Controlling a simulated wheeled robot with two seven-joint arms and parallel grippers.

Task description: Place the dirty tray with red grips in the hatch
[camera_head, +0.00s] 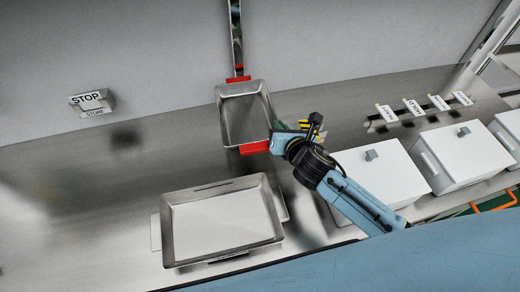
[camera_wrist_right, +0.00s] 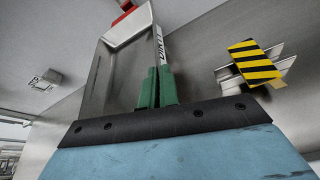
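The metal tray with red grips (camera_head: 222,112) is in the upper middle of the head view, near the back wall. One red grip is at its far end and one at its near end. My right gripper (camera_head: 279,139) reaches the tray's near right corner. Its green fingers (camera_wrist_right: 158,88) are close together on the tray's side wall. A narrow upright metal-edged feature (camera_head: 236,45) on the wall, perhaps the hatch, meets the far grip. My left gripper is not seen.
A wider metal tray (camera_head: 168,235) lies on the steel counter in front. White lidded boxes (camera_head: 378,172) stand at right, with label signs behind. A STOP sign block (camera_head: 92,102) is on the wall. The counter at left (camera_head: 80,200) is clear. A yellow-black striped piece (camera_wrist_right: 253,63) is near the right gripper.

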